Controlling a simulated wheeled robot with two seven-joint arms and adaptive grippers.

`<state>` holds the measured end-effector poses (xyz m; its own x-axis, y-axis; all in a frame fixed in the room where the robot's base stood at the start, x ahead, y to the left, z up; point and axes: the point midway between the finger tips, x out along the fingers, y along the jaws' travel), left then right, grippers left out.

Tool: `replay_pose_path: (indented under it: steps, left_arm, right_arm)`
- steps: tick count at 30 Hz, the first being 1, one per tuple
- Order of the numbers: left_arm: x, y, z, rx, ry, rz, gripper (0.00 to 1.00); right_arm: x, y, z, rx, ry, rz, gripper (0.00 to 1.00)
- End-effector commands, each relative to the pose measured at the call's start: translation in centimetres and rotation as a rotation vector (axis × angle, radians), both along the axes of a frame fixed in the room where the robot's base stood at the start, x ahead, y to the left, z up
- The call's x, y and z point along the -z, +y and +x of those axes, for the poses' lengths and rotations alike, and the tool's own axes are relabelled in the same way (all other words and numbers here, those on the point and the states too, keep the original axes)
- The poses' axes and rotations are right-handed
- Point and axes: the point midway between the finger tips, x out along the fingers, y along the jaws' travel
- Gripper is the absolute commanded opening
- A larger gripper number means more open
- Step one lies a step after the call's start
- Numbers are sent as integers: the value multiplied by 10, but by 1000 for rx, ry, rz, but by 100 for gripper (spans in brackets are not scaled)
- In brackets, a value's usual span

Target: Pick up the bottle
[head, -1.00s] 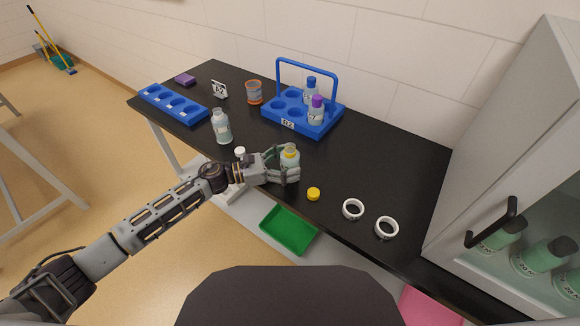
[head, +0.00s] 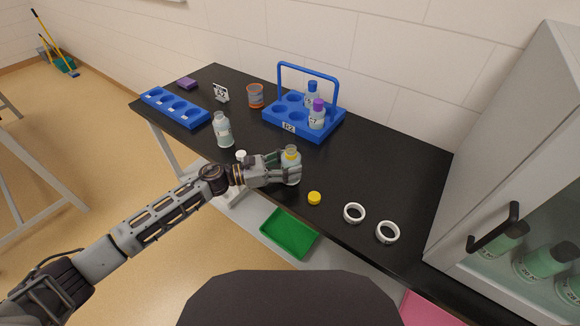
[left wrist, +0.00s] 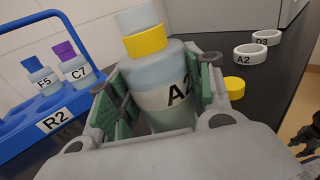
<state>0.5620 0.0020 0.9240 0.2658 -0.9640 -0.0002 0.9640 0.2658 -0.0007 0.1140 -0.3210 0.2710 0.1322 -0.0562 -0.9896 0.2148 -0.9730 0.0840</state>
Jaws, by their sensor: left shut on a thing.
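My left gripper (head: 288,172) is shut on a pale bottle (head: 291,154) near the bench's front edge. In the left wrist view, the gripper's green pads clasp the sides of the bottle (left wrist: 165,85), which has a yellow neck band, a clear open top and a label starting with "A2". The bottle looks tilted in that view; whether its base touches the bench is not clear. A yellow cap (head: 314,198) lies on the bench to the right of it.
A blue rack marked R2 (head: 271,120) holds two bottles behind. Another bottle (head: 223,130) and a small white cap (head: 241,155) stand left. Two white rings (head: 354,213) (head: 387,232) lie right. A blue tray (head: 196,119), a cup (head: 255,96) and a cabinet (head: 480,150) flank the bench.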

Motion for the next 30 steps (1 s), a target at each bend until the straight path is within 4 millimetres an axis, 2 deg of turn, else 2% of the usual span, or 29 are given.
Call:
replay_pose_path:
  steps: [7, 18, 24, 30]
  left_arm:
    - [-30, 0, 0, 1, -5, 0, 20]
    - [-82, 0, 0, 1, -4, -1, 20]
    - [-93, 0, 0, 1, -1, -1, 20]
    - [-94, 0, 0, 1, -1, -1, 20]
  right_arm:
    - [0, -4, -3, -1, 4, -4, 40]
    - [-2, -22, -8, -5, 9, -23, 40]
    - [-2, -18, -5, -5, 2, -19, 40]
    - [-1, -10, -3, -3, 1, -10, 40]
